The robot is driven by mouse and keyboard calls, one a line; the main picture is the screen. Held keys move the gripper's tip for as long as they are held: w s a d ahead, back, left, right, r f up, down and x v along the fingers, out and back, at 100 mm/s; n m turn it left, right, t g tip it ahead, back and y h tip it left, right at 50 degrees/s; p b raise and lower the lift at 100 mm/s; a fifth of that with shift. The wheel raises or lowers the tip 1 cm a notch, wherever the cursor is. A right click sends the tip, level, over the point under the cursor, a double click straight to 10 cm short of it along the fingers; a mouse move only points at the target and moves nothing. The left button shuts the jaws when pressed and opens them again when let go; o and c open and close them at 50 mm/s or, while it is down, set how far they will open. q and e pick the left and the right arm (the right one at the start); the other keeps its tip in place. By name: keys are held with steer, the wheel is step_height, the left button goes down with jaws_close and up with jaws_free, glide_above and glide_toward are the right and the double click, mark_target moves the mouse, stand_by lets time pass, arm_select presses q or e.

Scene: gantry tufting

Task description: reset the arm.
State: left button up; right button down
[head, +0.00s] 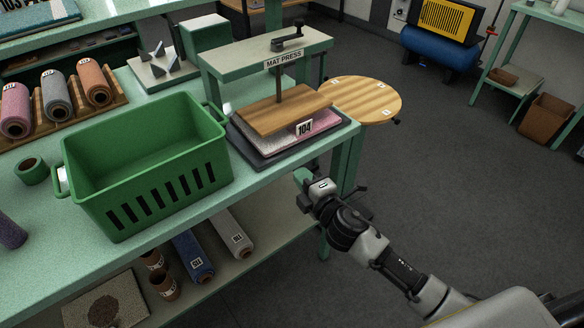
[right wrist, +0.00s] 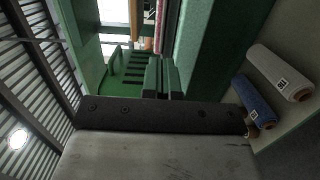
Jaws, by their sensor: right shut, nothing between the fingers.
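My right arm comes in from the lower right in the head view. Its gripper (head: 302,180) is at the front edge of the green table, beside the table leg and below the mat press (head: 266,62). In the right wrist view the two fingers of the right gripper (right wrist: 160,78) are together, with nothing between them. My left arm and left gripper are not in view.
A green crate (head: 150,185) stands on the table (head: 215,205), left of the press. A mat tagged 104 (head: 322,122) lies under the press plate. Rolls (head: 193,255) lie on the lower shelf.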

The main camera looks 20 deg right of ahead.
steer(key=s+d+f+m+g+h, duration=0.1)
steer(key=s+d+f+m+g, duration=0.3)
steer(key=f, duration=0.7)
steer(key=s+d+f+m+g+h, duration=0.1)
steer(key=s+f+m+g+h, duration=0.15)
steer(key=s+f, duration=0.65)
steer(key=s+d+f+m+g+h, duration=0.1)
steer(key=s+d+f+m+g, duration=0.2)
steer(key=f, duration=1)
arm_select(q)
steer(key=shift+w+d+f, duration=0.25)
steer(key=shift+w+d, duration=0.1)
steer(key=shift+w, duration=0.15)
arm_select(e)
steer(key=s+a+f+m+g, duration=0.1)
steer(key=s+f, duration=0.4)
steer(key=s, duration=0.5)
steer(key=s+a+f+m+g, duration=0.1)
steer(key=s+f+m+g, duration=0.2)
steer(key=s+f, duration=0.3)
steer(key=s+a+f+m+g, duration=0.1)
steer(key=s+f+m+g, duration=0.2)
steer(key=s, duration=1.2)
step_height(320, 180, down, 3)
steer(key=shift+r+m, duration=0.1)
steer(key=shift+m, duration=0.75)
